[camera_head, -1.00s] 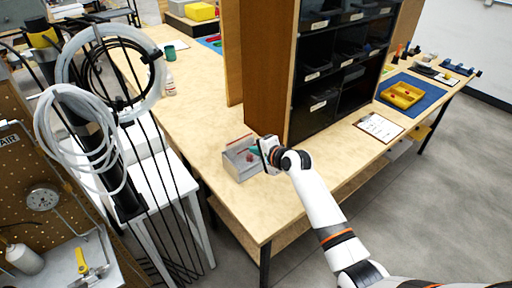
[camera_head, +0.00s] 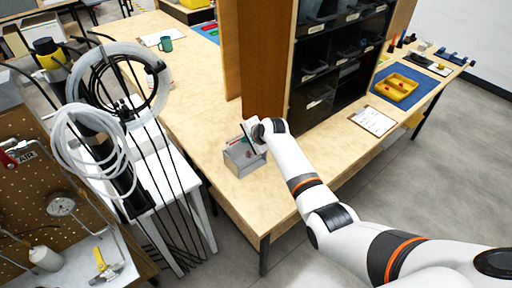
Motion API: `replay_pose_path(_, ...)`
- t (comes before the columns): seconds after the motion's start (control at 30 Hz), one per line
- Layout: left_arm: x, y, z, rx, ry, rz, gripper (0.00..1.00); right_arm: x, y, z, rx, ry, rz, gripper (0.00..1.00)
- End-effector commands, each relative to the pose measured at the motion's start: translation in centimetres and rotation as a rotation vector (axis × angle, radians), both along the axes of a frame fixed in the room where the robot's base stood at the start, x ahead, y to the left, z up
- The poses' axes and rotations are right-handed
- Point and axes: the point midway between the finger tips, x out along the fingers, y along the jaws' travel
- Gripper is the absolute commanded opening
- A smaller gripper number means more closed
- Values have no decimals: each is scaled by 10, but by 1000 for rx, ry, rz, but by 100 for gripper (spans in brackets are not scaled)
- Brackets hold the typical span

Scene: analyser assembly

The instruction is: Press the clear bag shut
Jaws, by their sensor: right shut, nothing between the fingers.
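A small grey open box (camera_head: 243,161) stands on the wooden bench near its front left edge. Small red and greenish things show inside it, too small to name. I cannot make out a clear bag. My right gripper (camera_head: 247,136) is at the top of the box, over its back right part. It is shut and empty; its wrist hides part of it, and I cannot tell whether it touches anything. My left gripper is not in view.
A tall wooden shelf with black bins (camera_head: 338,62) stands just behind and right of my right gripper. A clipboard (camera_head: 374,121) and a yellow tray (camera_head: 397,87) lie farther right. A rack with hoses (camera_head: 105,125) stands left. The bench left of the shelf is mostly clear.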

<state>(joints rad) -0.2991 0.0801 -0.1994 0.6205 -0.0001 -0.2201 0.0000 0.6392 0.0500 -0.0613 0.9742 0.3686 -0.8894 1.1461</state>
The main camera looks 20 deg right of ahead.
Motion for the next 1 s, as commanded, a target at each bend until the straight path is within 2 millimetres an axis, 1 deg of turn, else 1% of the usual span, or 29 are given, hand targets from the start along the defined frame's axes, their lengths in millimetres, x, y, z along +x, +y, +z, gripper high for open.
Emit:
replay_pose_path(0.2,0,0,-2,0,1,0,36,6,2,0,1,-3,0,0)
replay_pose_path(0.7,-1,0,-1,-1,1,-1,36,6,2,0,0,-3,-1,0)
replay_pose_path(1.0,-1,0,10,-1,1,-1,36,-3,-1,-3,1,-2,0,0)
